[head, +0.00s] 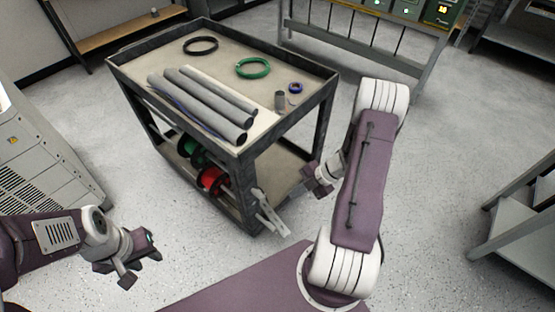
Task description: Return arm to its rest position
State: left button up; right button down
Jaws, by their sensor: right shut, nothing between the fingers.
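My right arm (366,190) rises at the right of the head view and bends back down beside the cart. Its gripper (316,187) is shut and empty, just right of the cart's near right leg. I cannot tell whether it touches the cart. My left gripper (138,265) is at the lower left, over the floor, with its fingers apart and nothing visible between them. The cart (155,58) stands in front of me.
Grey tubes (205,100), a black ring (200,45), a green coil (252,68) and a small blue roll (295,88) lie on the cart. Red (212,180) and green spools sit below.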

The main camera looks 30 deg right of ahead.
jog(key=w+a+r+m+t+h+p, duration=0.1)
jog(key=w+a+r+m+t+p, duration=0.2)
jog(key=r, duration=0.7)
jog(key=w+a+r+h+p, duration=0.2)
jog(key=w+a+r+p, duration=0.25)
jog(key=r, duration=0.45)
jog(key=w+a+r+m+t+h+p, duration=0.1)
jog(key=w+a+r+m+t+p, duration=0.2)
jog(key=r, duration=0.7)
jog(key=s+f+m+g+h, duration=0.2)
jog(key=s+f+m+g, duration=0.2)
jog(key=s+m+g, duration=0.4)
jog(key=s+m, duration=0.7)
jog(key=s, duration=0.2)
jog(key=shift+s+d+f+m, duration=0.2)
jog(key=shift+s+d+m, duration=0.05)
jog(key=shift+m, duration=0.05)
